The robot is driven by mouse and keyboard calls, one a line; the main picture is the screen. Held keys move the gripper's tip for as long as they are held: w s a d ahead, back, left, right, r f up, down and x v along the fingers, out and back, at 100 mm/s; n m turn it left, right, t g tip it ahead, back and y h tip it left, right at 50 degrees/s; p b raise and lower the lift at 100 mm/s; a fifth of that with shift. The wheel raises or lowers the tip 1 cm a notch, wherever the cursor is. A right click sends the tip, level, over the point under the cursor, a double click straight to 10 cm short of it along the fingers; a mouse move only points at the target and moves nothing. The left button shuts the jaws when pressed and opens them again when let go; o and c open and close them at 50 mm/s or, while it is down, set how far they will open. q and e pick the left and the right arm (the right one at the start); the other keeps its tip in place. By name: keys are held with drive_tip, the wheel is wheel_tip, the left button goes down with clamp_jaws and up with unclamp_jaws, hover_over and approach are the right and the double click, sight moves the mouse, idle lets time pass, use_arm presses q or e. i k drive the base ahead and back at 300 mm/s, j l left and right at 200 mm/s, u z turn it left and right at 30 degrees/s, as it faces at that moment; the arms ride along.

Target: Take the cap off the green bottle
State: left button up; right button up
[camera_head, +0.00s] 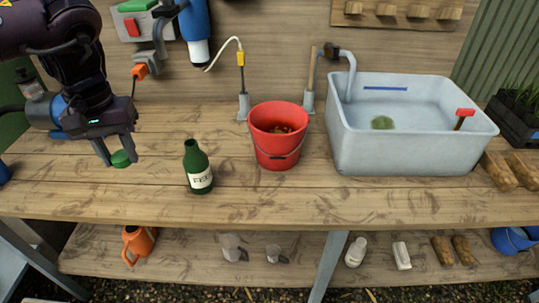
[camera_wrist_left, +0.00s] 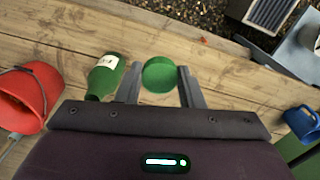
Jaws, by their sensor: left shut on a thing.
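The green bottle (camera_head: 198,170) stands upright on the wooden bench, dark green with a white label. Its neck top shows no cap on it. It also shows in the left wrist view (camera_wrist_left: 105,78), left of my fingers. My left gripper (camera_head: 119,160) is shut on the green cap (camera_head: 121,159). It holds the cap above the bench, to the left of the bottle and apart from it. In the left wrist view the round green cap (camera_wrist_left: 159,75) sits between the two fingers. My right gripper is in neither view.
A red bucket (camera_head: 277,140) stands right of the bottle, and a grey sink (camera_head: 400,150) farther right. A blue mug (camera_wrist_left: 303,122) is at the right in the wrist view. The bench (camera_head: 150,199) in front of the bottle is clear. A lower shelf holds several items.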

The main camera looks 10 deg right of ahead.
sight(195, 162)
drive_tip(key=i+l, duration=0.15)
drive_tip(key=l, duration=0.15)
drive_tip(key=i+l+z, duration=0.1)
drive_tip(key=l, duration=0.25)
drive_tip(key=i+l, duration=0.4)
drive_tip(key=k+z, duration=0.05)
